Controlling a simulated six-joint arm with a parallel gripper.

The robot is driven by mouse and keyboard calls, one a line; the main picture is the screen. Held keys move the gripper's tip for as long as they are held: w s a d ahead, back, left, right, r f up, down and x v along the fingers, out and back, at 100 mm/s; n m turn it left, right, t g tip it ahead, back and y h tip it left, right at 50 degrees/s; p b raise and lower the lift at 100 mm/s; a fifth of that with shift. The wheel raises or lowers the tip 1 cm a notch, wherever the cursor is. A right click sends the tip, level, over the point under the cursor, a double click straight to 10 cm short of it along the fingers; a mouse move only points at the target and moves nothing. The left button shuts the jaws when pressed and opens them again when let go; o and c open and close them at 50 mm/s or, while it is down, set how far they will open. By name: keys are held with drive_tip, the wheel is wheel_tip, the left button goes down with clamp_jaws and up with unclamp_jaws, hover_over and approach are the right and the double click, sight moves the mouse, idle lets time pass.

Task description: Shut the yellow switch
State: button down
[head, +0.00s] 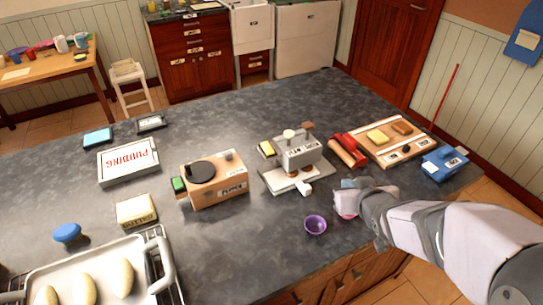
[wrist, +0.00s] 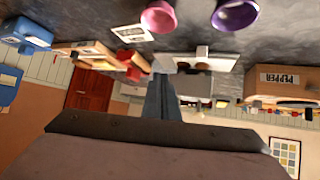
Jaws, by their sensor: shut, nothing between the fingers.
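A small yellow piece with a dark edge (head: 267,148) sits beside the grey coffee machine (head: 300,152). Another flat yellow block (head: 377,137) lies on a wooden board on the right. I cannot tell which of these, if either, is the yellow switch. My gripper (head: 347,184) is shut and empty, low over the counter, right of and nearer than the coffee machine. In the wrist view, its fingers (wrist: 166,98) point toward the coffee machine (wrist: 194,84). No yellow switch can be made out clearly there.
A pink cup (wrist: 158,17) and a purple cup (head: 315,225) stand close to my gripper. The wooden board (head: 408,151), a red-topped item (head: 346,150) and a blue box (head: 444,163) are at right. A pepper box (head: 218,190) is left. Counter behind the coffee machine is clear.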

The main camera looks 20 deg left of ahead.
drive_tip(key=a+r+n+t+y+b, duration=0.1)
drive_tip(key=a+r+n+y+b, duration=0.1)
drive_tip(key=a, duration=0.5)
drive_tip(key=a+r+n+y+b, duration=0.2)
drive_tip(key=a+r+y, duration=0.1)
drive_tip(key=a+y, duration=0.3)
drive_tip(key=shift+a+r+t, duration=0.4)
drive_tip(key=shift+a, duration=0.85)
drive_tip(key=p, duration=0.3)
hover_over(271, 152)
drive_tip(key=shift+s+d+f, duration=0.2)
drive_tip(key=shift+d+f, duration=0.05)
drive_tip(key=shift+f, duration=0.15)
wheel_tip(271, 152, down, 2)
drive_tip(key=shift+w+a+f, duration=0.1)
drive_tip(key=shift+w+a+f+p, duration=0.1)
drive_tip(key=shift+f+p, duration=0.4)
drive_tip(key=shift+f, duration=0.45)
